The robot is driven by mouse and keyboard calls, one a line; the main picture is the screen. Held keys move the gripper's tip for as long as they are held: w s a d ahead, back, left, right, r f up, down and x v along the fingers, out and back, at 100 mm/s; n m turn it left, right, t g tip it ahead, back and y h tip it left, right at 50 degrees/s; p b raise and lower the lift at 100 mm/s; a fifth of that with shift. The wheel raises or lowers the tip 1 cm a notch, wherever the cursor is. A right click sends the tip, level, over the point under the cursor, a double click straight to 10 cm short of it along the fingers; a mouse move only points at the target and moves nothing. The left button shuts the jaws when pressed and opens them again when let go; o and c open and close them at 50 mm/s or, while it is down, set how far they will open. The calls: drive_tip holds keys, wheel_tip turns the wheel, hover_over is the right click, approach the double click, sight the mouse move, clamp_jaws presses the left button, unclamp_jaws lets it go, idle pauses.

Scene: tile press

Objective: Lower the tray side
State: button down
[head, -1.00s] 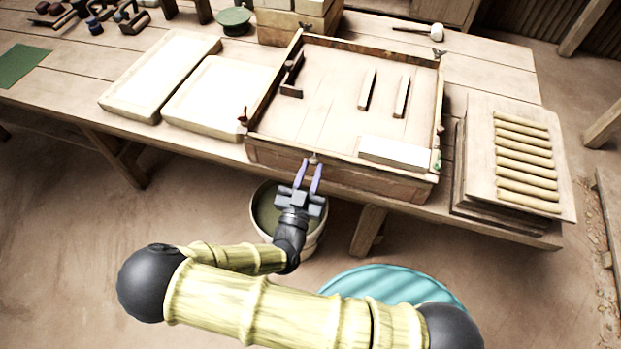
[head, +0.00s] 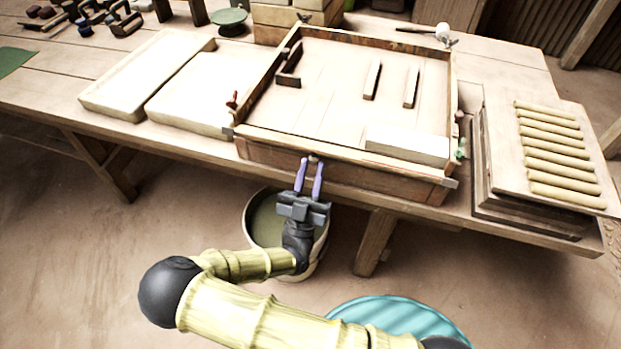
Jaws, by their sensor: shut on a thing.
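The wooden tray (head: 257,93) is a shallow box on the bench, with raised walls. Its near side (head: 350,168) is a long plank facing me, and a pale strip shows along its top edge. My gripper (head: 310,166) comes from below, in front of the bench. Its two purple fingers are shut on a small knob (head: 313,158) near the middle of the near side. The fingers partly hide the knob. I cannot tell exactly how far the plank tilts.
Pale slabs (head: 142,75) lie left; a board with several rolls (head: 560,150) lies right. A bucket (head: 262,220) and teal round lid (head: 400,316) stand below.

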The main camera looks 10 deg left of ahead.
idle(0.5)
drive_tip(key=c, duration=1.2)
unclamp_jaws()
drive_tip(key=shift+c, duration=0.2)
drive_tip(key=d+b+v, duration=0.1)
drive_tip(key=v, duration=1.6)
drive_tip(key=shift+a+f, duration=0.4)
drive_tip(key=shift+a, duration=0.05)
